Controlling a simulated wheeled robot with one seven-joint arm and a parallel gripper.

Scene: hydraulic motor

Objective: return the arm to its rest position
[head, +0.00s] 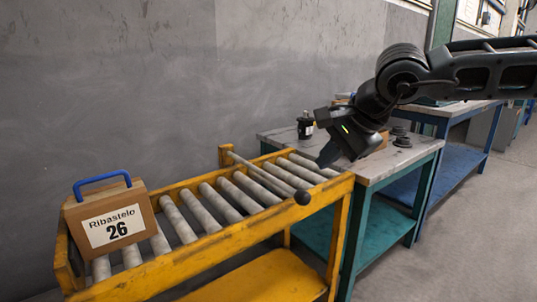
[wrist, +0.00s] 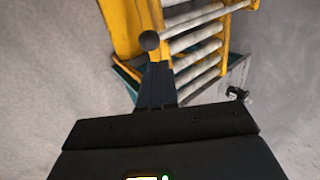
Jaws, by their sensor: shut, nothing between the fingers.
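My gripper (head: 328,154) hangs from my black arm, which reaches in from the upper right in the head view. It is above the right end of the yellow roller conveyor, close to the workbench. In the wrist view the fingers of my gripper (wrist: 156,86) are together, with nothing between them. The black ball end of a grey bar (head: 302,197) on the conveyor lies below the gripper; the ball also shows just past the fingertips in the wrist view (wrist: 149,41). I cannot tell the exact gap between them.
The yellow roller conveyor (head: 243,237) holds a box labelled Ribastelo 26 (head: 113,217) with a blue handle at its left end. A workbench (head: 378,172) carries a small black bottle-like part (head: 305,126) and dark round parts (head: 402,140). A grey wall stands behind. Floor at the right is clear.

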